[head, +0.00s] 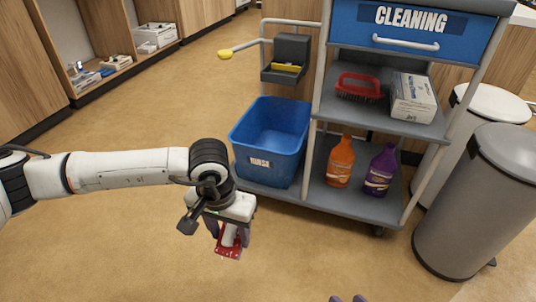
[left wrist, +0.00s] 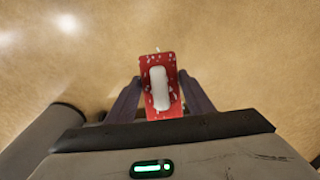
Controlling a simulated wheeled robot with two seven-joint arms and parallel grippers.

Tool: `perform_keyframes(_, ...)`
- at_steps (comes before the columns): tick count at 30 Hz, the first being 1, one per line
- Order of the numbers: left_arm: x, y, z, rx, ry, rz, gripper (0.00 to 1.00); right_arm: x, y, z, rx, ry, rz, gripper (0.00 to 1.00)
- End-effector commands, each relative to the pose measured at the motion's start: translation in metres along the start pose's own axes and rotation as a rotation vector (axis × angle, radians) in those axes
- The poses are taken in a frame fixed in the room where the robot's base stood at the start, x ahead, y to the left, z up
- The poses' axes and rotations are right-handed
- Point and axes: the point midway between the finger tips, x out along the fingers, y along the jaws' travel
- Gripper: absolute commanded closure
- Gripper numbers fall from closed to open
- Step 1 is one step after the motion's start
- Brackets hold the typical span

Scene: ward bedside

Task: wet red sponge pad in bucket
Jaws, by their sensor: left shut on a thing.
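My left gripper (head: 230,232) is shut on the red sponge pad (head: 229,252), held in the air over the floor in front of the cart. In the left wrist view the red pad (left wrist: 174,106) has a white handle along its middle and pale specks on its red face; my left gripper's fingers (left wrist: 160,92) close on it from both sides. The blue bucket (head: 264,165) stands on the cart's lower shelf, behind and to the right of the gripper, with a white label on its front. Its bottom inside is not clearly seen. Only purplish tips of my right gripper (head: 348,299) show at the bottom edge.
The cleaning cart (head: 372,204) carries an orange bottle (head: 340,162) and a purple bottle (head: 380,172) beside the bucket. Above are a red brush (head: 359,87) and a box (head: 412,98). A grey bin (head: 475,205) stands at right. The floor at left is clear.

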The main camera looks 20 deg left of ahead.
Motion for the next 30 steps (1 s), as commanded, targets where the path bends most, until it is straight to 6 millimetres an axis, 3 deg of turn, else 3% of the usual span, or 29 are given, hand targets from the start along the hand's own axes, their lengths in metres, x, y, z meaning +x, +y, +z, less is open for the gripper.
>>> perform_keyframes(14,-0.001,0.000,0.000,0.000,0.000,0.000,0.70,-0.001,-0.002,-0.004,0.000,0.009,-0.003,0.69)
perform_keyframes(30,-0.041,0.000,-0.005,-0.001,0.001,0.000,0.70,-0.014,-0.009,-0.020,0.000,0.002,-0.001,0.69)
